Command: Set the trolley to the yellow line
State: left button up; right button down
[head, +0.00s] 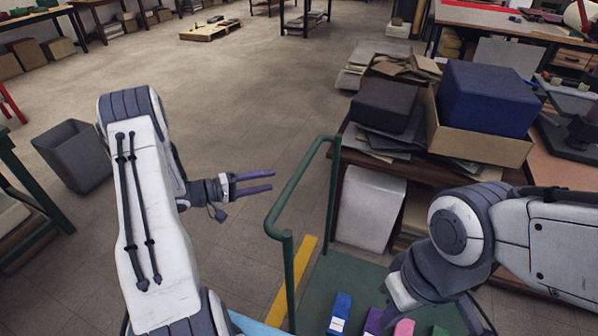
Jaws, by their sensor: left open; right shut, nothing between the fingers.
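The trolley has a green tube handle (296,190) and a flat green deck (352,277) at the bottom of the head view. Small blue (339,312), purple and pink (403,328) items lie on the deck. The yellow line (304,262) is on the floor at the deck's left side, partly behind a handle post. My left gripper (270,181) is open and empty, left of the handle and apart from it, fingers pointing right. My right arm reaches in from the right over the deck. Its fingers cannot be made out.
A bench with a cardboard box (470,145), a blue block (488,98) and a dark block (384,104) stands close behind the deck, on the right. A grey bin (74,156) stands at left. The floor beyond the handle is clear up to a pallet (210,32).

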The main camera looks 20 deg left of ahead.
aim_at(298, 176)
pick_arm(q)
jog(key=p+x, duration=0.1)
jog(key=x, duration=0.9)
jog(key=shift+d, duration=0.2)
grip_shut()
dwell(1.0)
